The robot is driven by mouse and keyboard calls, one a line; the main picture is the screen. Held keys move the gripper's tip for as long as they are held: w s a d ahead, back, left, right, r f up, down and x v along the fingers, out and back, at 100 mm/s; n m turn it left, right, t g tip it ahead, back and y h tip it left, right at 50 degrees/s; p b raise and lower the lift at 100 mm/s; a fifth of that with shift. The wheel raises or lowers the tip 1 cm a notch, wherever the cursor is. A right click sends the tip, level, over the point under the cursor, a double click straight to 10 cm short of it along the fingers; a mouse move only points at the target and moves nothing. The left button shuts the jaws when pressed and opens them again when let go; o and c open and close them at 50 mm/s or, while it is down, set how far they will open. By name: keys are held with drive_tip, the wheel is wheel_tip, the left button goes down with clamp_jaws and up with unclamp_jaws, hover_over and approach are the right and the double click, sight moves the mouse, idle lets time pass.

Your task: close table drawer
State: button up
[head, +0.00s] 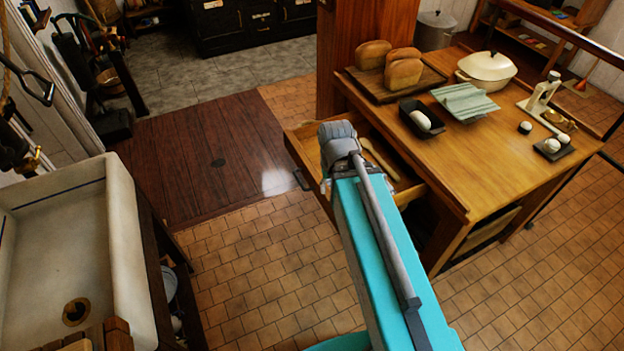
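The wooden table (440,165) stands at the right. Its drawer (310,165) is pulled out from the table's left side, well open. A dark handle (302,180) shows on the drawer's front. A pale wooden utensil (380,158) lies inside the drawer. My turquoise arm reaches up from the bottom of the picture, and its grey joint covers part of the drawer. My gripper's fingers do not show, so I cannot see where they are relative to the handle or whether they touch the drawer.
A wooden post (350,50) stands behind. A sink (75,250) is at left. The tiled floor between is clear.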

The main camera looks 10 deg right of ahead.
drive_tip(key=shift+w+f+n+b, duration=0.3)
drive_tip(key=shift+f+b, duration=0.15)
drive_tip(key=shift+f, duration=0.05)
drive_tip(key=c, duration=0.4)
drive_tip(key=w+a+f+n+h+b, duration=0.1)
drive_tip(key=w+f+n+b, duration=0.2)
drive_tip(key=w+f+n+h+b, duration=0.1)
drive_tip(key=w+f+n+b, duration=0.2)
drive_tip(key=b, duration=0.1)
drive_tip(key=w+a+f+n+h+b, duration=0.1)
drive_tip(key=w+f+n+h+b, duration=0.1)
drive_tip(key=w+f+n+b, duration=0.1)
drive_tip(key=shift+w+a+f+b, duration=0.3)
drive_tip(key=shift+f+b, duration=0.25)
drive_tip(key=shift+b, duration=0.1)
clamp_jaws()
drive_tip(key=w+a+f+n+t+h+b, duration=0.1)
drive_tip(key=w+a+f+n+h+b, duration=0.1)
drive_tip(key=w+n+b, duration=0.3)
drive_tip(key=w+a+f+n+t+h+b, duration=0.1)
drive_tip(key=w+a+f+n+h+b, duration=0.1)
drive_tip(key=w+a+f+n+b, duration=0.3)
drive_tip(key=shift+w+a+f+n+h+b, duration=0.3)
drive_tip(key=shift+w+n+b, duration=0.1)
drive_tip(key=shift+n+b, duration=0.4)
